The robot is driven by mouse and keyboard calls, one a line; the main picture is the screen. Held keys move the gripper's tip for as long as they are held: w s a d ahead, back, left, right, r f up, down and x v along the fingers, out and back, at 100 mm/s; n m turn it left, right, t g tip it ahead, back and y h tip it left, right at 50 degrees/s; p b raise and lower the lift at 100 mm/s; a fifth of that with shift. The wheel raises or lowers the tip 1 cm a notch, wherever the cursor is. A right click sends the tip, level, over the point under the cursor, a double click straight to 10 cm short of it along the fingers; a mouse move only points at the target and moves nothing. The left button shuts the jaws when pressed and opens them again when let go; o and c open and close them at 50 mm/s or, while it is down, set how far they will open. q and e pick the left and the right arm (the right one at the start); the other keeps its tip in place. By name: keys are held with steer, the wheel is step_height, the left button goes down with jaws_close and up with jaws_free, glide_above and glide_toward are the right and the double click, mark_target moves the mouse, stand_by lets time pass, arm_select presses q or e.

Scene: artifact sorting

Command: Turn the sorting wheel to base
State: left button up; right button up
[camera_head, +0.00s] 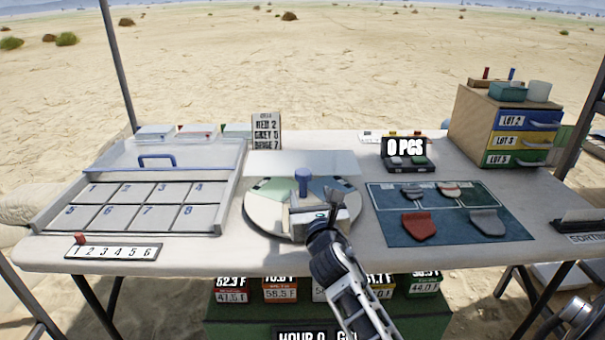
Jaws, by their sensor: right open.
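The sorting wheel (262,218) is a round pale turntable at the middle of the table, with a green sector showing at its back left. A blue knob (303,176) stands up from the wheel. My right gripper (326,205) is open over the right front part of the wheel, just right of and in front of the knob. I cannot tell whether it touches the wheel. The gripper and wrist hide part of the wheel's front and right side. My left gripper is not in view.
A numbered compartment tray (135,205) with a clear lid lies left. A blue mat (400,236) with red and grey pieces lies right, below a "0 PCS" counter (408,152). A drawer cabinet (476,128) stands back right. A score sign (266,131) stands behind the wheel.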

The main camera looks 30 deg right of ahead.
mark_target(305, 176)
steer(key=b+x, duration=0.1)
steer(key=x, duration=1)
steer(key=shift+b, duration=0.3)
jaws_close()
